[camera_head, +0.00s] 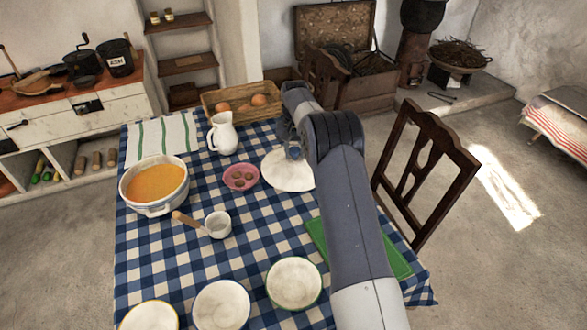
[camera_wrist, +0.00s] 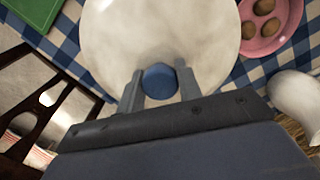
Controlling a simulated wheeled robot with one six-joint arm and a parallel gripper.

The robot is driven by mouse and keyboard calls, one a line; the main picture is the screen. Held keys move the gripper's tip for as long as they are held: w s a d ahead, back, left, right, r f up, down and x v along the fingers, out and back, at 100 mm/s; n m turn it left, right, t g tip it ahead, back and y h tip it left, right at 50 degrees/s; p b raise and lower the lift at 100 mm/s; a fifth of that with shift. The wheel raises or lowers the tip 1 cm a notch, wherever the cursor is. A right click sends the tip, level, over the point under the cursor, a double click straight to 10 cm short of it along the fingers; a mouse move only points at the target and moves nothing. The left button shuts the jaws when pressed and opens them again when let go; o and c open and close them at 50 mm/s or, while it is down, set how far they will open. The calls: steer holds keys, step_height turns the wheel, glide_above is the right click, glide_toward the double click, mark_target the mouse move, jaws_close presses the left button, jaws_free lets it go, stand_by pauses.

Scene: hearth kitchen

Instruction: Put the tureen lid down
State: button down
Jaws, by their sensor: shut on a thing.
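The tureen lid (camera_head: 285,172) is a round white disc over the checked table, right of a pink bowl; in the wrist view its white top (camera_wrist: 150,35) fills the upper middle. My gripper (camera_wrist: 160,84) has its two fingers on either side of the lid's blue knob (camera_wrist: 159,76) and is shut on it. In the head view my gripper (camera_head: 293,152) is partly hidden by my arm. I cannot tell whether the lid touches the cloth. The tureen (camera_head: 180,199), white and full of orange soup, stands uncovered at the table's left.
The pink bowl (camera_head: 240,187) with brown lumps is close beside the lid. A chair (camera_head: 430,150) is at the right.

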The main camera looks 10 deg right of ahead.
mark_target(295, 166)
steer(key=shift+f+p, duration=0.65)
steer(key=shift+f, duration=2.75)
steer(key=shift+f, duration=0.2)
steer(key=c, duration=1)
jaws_free()
step_height(295, 166, up, 12)
steer(key=shift+r+b, duration=0.2)
steer(key=shift+b, duration=1)
steer(key=shift+f, duration=0.1)
